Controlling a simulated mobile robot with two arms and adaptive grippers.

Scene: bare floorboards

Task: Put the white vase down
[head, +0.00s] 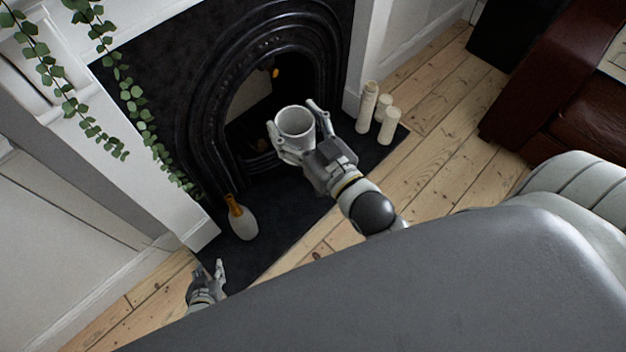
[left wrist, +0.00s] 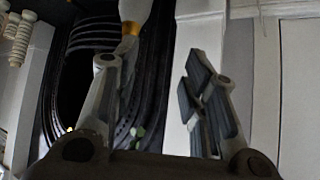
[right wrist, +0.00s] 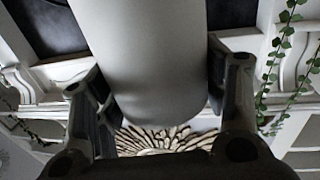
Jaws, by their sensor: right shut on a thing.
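The white vase (head: 294,124) is a plain cylinder with an open top, in the middle of the head view, in front of the black fireplace. My right gripper (head: 300,132) is shut on it, one finger on each side, and holds it over the dark hearth. In the right wrist view the vase (right wrist: 148,60) fills the middle between the fingers. Its far end is cut off there. My left gripper (head: 209,272) is low at the left in the head view, empty, with its fingers apart. The left wrist view shows its two fingers (left wrist: 155,95) spread.
A white and orange bottle-shaped vase (head: 242,222) stands on the hearth's left part. Several cream candles (head: 386,126) stand at the hearth's right end. The dark hearth (head: 290,205) has bare room between them. Trailing leaves (head: 100,135) hang at the left. A brown leather seat (head: 585,125) is at right.

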